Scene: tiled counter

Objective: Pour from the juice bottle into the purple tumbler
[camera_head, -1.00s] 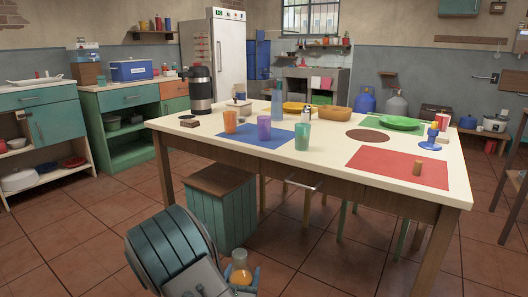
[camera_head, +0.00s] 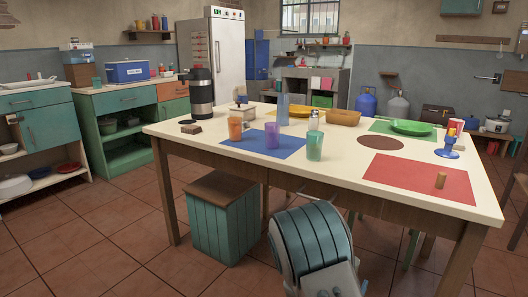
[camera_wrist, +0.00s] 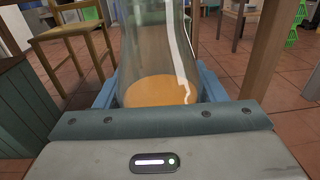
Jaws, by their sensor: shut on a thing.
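The purple tumbler (camera_head: 272,135) stands upright on the blue mat (camera_head: 250,142), near the left part of the table. The juice bottle (camera_wrist: 158,50) is clear glass with orange juice low inside, in the wrist view. My gripper (camera_wrist: 158,88) is shut on it, with a blue-grey finger on each side. The bottle's top is cut off by the upper frame edge. In the head view my arm shows low in front of the table, but the gripper and bottle are out of frame.
An orange tumbler (camera_head: 235,128) and a teal tumbler (camera_head: 314,146) flank the purple one. A tall blue-grey bottle (camera_head: 283,112) stands behind. The table edge (camera_head: 330,180) and a teal stool (camera_head: 222,220) are near my arm.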

